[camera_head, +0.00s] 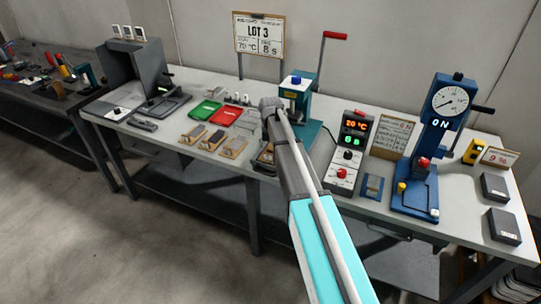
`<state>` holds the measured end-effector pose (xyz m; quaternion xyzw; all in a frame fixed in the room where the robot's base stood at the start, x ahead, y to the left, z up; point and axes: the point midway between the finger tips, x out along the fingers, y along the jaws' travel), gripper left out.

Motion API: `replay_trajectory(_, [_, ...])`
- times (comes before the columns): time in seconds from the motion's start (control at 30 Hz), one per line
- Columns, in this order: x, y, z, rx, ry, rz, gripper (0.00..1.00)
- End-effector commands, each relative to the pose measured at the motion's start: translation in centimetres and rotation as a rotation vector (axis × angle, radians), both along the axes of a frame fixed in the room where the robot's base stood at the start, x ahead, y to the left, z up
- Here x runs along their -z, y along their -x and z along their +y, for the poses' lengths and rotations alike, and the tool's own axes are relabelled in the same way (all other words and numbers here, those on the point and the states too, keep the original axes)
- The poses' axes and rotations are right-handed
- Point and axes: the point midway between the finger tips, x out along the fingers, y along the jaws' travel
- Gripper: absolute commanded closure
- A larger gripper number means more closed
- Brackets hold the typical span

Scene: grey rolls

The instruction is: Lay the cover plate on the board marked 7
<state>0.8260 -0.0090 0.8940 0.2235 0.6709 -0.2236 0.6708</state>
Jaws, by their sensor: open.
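Several small wooden boards lie in a row near the front edge of the bench: one at the left (193,134), one in the middle (213,140) and one farther right (235,148). A further one is partly hidden beside my arm. Any numbers on them are too small to read, so I cannot tell which is marked 7. Behind them lie a green flat piece (205,110) and a red flat piece (226,117). I cannot pick out the cover plate for certain. My arm reaches over the bench, and its fingers are hidden behind its own links.
A teal press (299,98) with a red-knobbed lever stands behind my arm. To the right are a controller box (349,150) and a blue gauge press (428,150). A grey machine (140,75) stands at the left. Free bench surface is narrow.

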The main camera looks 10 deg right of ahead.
Motion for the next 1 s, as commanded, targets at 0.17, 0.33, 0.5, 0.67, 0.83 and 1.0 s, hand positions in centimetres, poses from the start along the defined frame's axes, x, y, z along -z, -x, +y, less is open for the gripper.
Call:
replay_trajectory(0.17, [1.43, -0.01, -0.03, 0.0, 0.0, 0.0, 0.09])
replay_trajectory(0.33, [1.7, -0.01, -0.05, 0.0, 0.0, 0.0, 0.09])
replay_trajectory(0.5, [1.63, -0.01, -0.06, 0.0, 0.0, 0.0, 0.09])
replay_trajectory(0.67, [1.63, -0.01, -0.07, 0.001, 0.0, 0.0, 0.09])
replay_trajectory(0.83, [1.63, 0.0, -0.08, 0.001, 0.0, 0.0, 0.09])
replay_trajectory(1.0, [1.63, -0.01, -0.08, 0.001, 0.0, 0.0, 0.27])
